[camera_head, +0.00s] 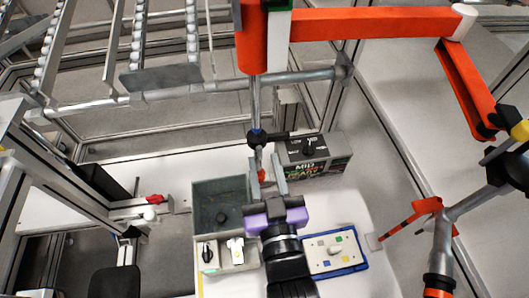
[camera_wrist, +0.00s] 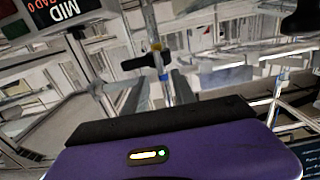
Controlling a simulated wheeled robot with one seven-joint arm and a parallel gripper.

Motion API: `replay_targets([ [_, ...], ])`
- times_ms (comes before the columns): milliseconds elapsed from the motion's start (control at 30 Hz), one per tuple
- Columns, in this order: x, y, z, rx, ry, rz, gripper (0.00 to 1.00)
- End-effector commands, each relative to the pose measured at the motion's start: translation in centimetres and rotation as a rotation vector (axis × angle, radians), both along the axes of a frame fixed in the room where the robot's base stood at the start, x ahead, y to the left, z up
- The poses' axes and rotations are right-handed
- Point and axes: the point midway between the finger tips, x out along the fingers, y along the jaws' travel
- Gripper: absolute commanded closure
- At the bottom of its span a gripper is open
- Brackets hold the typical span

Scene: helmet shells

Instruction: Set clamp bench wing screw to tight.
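My gripper (camera_head: 269,165) is purple and black with two grey fingers. They are parted, with no object clearly held between them. A slim upright post with a blue-and-black clamp (camera_head: 257,137) stands just beyond the fingertips. A dark bar, which looks like the wing screw (camera_head: 281,135), sticks out to the right of it. In the wrist view the dark bar (camera_wrist: 138,62) crosses beside the post (camera_wrist: 158,50), ahead of the fingers. I cannot tell whether it touches them or how tight it is. A small orange-red part (camera_head: 262,176) shows between the fingers in the head view.
A grey box with a dial and "MID" label (camera_head: 318,160) stands right of the post. A blue-edged board (camera_head: 334,250) and a grey tray (camera_head: 208,187) flank my gripper. A red-handled fixture (camera_head: 154,200) is at left. An orange frame (camera_head: 370,22) spans above.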

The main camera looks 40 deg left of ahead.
Motion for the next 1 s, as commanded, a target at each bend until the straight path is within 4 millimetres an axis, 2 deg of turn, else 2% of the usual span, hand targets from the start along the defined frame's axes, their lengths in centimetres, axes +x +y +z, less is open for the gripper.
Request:
replay_targets([
  [200,1.4,1.7,0.1,0.001,-0.001,0.000,0.68],
  [533,1.7,2.0,0.0,0.001,-0.001,0.000,0.68],
  [567,1.7,2.0,0.0,0.001,-0.001,0.000,0.72],
  [700,1.7,2.0,0.0,0.001,-0.001,0.000,1.00],
  [1000,1.7,2.0,0.0,-0.002,-0.004,0.000,1.00],
])
